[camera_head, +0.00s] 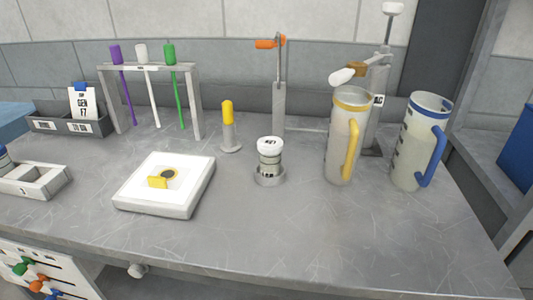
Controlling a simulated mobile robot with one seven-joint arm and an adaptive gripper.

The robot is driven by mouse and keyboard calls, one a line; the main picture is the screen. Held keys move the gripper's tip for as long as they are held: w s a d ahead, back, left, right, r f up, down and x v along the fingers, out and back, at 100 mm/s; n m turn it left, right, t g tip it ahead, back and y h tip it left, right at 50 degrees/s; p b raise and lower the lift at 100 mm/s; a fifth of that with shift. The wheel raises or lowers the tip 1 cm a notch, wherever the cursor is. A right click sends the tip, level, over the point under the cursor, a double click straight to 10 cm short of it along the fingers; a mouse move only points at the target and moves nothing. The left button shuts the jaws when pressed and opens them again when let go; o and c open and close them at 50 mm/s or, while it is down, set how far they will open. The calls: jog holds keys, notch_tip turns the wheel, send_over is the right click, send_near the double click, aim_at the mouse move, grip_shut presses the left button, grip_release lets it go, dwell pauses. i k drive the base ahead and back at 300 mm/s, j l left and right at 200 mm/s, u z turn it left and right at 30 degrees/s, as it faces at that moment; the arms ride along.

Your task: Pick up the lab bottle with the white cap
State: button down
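The lab bottle with the white cap (269,158) stands upright near the middle of the grey bench, in the head view. Its body is greenish grey with a dark band and a small printed label low down. Its base sits in a round grey holder (269,181). Nothing touches the cap from above. My gripper does not show in this view.
A yellow-handled jug (338,125) and a blue-handled jug (409,140) stand right of the bottle. A grey post with an orange handle (279,105) stands behind it. A yellow-topped post (228,130) and white square pad (150,195) are left. The front bench is clear.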

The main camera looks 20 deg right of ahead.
aim_at(270, 165)
jog(key=k+j, duration=0.1)
jog(key=j, duration=0.25)
jog(key=k+j, duration=0.1)
jog(key=j, duration=0.25)
jog(key=k+j, duration=0.1)
jog(key=j, duration=0.2)
jog(key=j+z, duration=0.1)
jog(key=j, duration=0.25)
jog(key=k, duration=0.05)
